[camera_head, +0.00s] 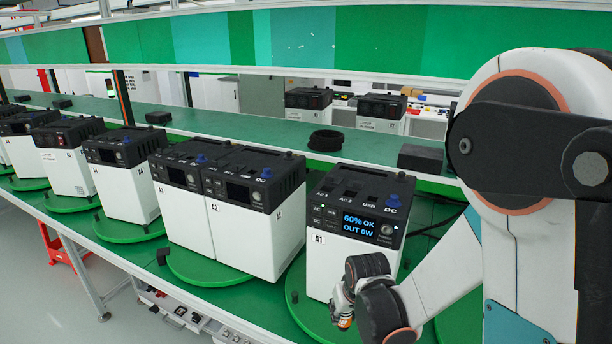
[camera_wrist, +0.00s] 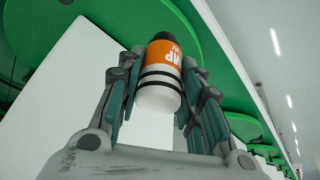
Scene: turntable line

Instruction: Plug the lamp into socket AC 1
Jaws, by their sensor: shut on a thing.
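My gripper (camera_head: 343,312) is low in front of the white and black power unit A1 (camera_head: 340,258) in the head view. In the wrist view my gripper (camera_wrist: 163,62) is shut on a cylinder with an orange band and partial lettering "MP", the lamp plug (camera_wrist: 160,88). It is white with black rings and a dark far end. Unit A1's screen (camera_head: 358,224) reads 60% OK, OUT 0W. Its dark top (camera_head: 362,190) carries sockets, small labels including USB and DC, and a blue knob (camera_head: 394,201).
Unit A2 (camera_head: 240,228) and several similar units stand in a row to the left on green turntables (camera_head: 205,268). A black coil (camera_head: 325,140) and a dark block (camera_head: 420,158) lie on the green bench behind. Dark cables run right of A1.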

